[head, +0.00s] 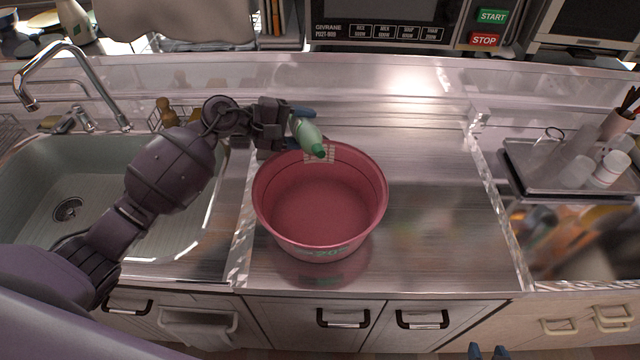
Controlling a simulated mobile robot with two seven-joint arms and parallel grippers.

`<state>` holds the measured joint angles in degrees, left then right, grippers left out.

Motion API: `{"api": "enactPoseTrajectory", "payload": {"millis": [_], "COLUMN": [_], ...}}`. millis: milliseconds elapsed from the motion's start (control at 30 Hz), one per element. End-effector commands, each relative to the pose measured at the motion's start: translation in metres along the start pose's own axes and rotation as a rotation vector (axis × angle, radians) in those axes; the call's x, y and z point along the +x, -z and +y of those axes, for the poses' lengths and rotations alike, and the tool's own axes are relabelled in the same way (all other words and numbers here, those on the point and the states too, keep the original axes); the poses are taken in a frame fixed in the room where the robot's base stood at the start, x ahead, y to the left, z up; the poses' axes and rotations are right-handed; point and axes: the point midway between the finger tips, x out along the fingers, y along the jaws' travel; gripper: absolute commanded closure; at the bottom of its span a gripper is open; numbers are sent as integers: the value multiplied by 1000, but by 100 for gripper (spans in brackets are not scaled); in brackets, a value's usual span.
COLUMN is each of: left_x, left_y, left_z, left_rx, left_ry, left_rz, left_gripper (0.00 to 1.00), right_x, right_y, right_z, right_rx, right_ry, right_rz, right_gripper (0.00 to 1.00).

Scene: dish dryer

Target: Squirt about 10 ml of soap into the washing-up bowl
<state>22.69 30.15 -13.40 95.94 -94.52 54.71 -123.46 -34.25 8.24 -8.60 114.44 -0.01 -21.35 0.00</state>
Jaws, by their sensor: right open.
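The pink washing-up bowl (320,242) stands on the steel counter, right of the sink. It looks empty inside. My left gripper (297,127) is above the bowl's far rim, shut on a pale green soap bottle (306,132). The bottle is tilted with its darker green cap pointing down and right, over the far part of the bowl. I see no stream of soap. The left gripper's fingers partly hide the bottle. My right gripper (488,353) is at the bottom edge, with two blue fingertips apart and nothing between them.
The sink (110,180) with a chrome tap (55,70) is at the left. A microwave (385,25) is at the back. A tray (530,170) with cups stands at the right. The counter right of the bowl is clear.

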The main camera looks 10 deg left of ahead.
Motion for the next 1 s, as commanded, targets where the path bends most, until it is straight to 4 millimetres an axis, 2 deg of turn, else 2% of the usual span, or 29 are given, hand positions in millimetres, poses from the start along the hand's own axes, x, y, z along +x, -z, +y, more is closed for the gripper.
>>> {"api": "enactPoseTrajectory", "payload": {"millis": [1000], "left_x": [-1], "left_y": [3], "left_z": [3], "left_rx": [59], "left_ry": [-1], "left_rz": [21], "left_gripper": [71], "right_x": [6], "right_y": [-1], "right_z": [-2], "right_rx": [-1], "right_ry": [3], "right_rz": [2], "right_gripper": [57]}}
